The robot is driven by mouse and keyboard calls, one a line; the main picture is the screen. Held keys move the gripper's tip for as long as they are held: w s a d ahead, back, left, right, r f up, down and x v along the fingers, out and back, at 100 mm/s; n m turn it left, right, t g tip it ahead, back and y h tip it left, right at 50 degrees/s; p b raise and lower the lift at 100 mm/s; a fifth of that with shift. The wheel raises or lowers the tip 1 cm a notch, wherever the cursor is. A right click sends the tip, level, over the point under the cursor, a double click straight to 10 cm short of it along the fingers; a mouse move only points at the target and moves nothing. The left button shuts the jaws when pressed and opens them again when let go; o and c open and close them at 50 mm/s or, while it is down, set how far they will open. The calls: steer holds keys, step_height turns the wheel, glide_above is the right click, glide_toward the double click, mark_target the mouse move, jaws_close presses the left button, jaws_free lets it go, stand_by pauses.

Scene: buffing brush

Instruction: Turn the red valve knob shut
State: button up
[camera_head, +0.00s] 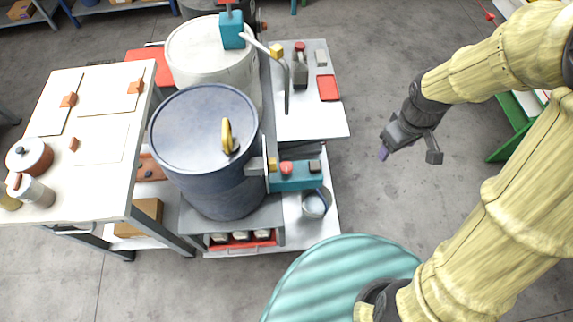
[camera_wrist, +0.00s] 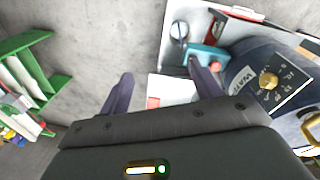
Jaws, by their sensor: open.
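A round red knob (camera_head: 287,168) sits on a teal box (camera_head: 290,178) at the right side of the blue drum (camera_head: 205,130). Another small red top (camera_head: 300,46) shows on a grey fitting on the upper shelf; I cannot tell for sure which is the valve knob. My gripper (camera_head: 384,152) hangs in free air to the right of the teal box, apart from it. In the wrist view its two dark fingers (camera_wrist: 160,67) are spread with nothing between them. The teal box (camera_wrist: 206,55) and a red piece (camera_wrist: 153,102) show near the right finger there.
The blue drum (camera_wrist: 240,75) carries a dial plate with a brass knob (camera_wrist: 268,79). A metal bucket (camera_head: 316,204) stands below the teal box. A pale drum (camera_head: 205,55) and a white table (camera_head: 100,125) stand left. A green rack (camera_wrist: 30,75) is opposite; bare floor lies between.

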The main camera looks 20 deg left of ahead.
steer(key=w+a+f+n+g+b, duration=0.1)
steer(key=w+a+f+n, duration=0.1)
steer(key=a+f+n, duration=0.4)
steer(key=w+a+f+n, duration=0.2)
steer(key=a+f+n, duration=0.1)
steer(key=a+n, duration=0.5)
steer(key=n+b, duration=0.2)
steer(key=n, duration=0.8)
glide_above(286, 166)
step_height(286, 166, down, 9)
steer(key=shift+d+f, duration=0.1)
step_height(286, 166, down, 18)
steer(key=shift+r+p, duration=0.25)
steer(key=shift+p, duration=0.5)
steer(key=c, duration=1)
